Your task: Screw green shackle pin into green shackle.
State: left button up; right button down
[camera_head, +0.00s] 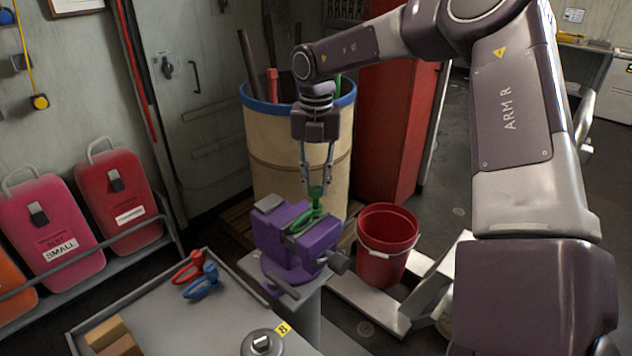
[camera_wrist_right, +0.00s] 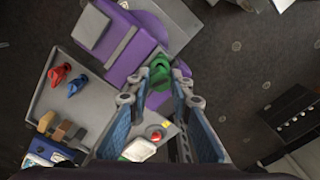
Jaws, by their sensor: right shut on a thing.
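A green shackle (camera_head: 303,221) sits in the jaws of a purple vise (camera_head: 285,243), which also shows in the right wrist view (camera_wrist_right: 172,28). My right gripper (camera_head: 317,185) points down over the vise, shut on the green shackle pin (camera_head: 316,192). The pin is upright, with its lower end at the shackle. I cannot tell how far it sits in the shackle's hole. In the right wrist view the green pin head (camera_wrist_right: 160,70) shows beyond the fingertips, and the shackle below is mostly hidden. My left gripper is not in view.
A red shackle (camera_head: 189,267) and a blue shackle (camera_head: 203,281) lie on the grey table (camera_head: 165,305) left of the vise. A red bucket (camera_head: 385,245) stands right of it. A beige barrel (camera_head: 270,150) with tools stands behind.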

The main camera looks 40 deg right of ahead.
aim_at(317, 188)
jog(key=shift+f+b, duration=0.65)
jog(key=shift+f, duration=0.2)
dwell(0.3)
jog(key=shift+f+b, duration=0.25)
jog(key=shift+b, duration=0.5)
dwell(1.4)
jog(key=shift+f+b, duration=0.35)
jog(key=shift+b, duration=0.1)
dwell(0.4)
jog(key=shift+f+m+b, duration=0.2)
jog(key=shift+m+b, duration=0.45)
jog(key=shift+m, duration=0.25)
jog(key=m+b, duration=0.1)
jog(key=m, duration=0.2)
jog(key=shift+s, duration=0.1)
jog(key=m, duration=0.2)
jog(key=shift+r+m, duration=0.15)
jog(key=shift+m, duration=1.35)
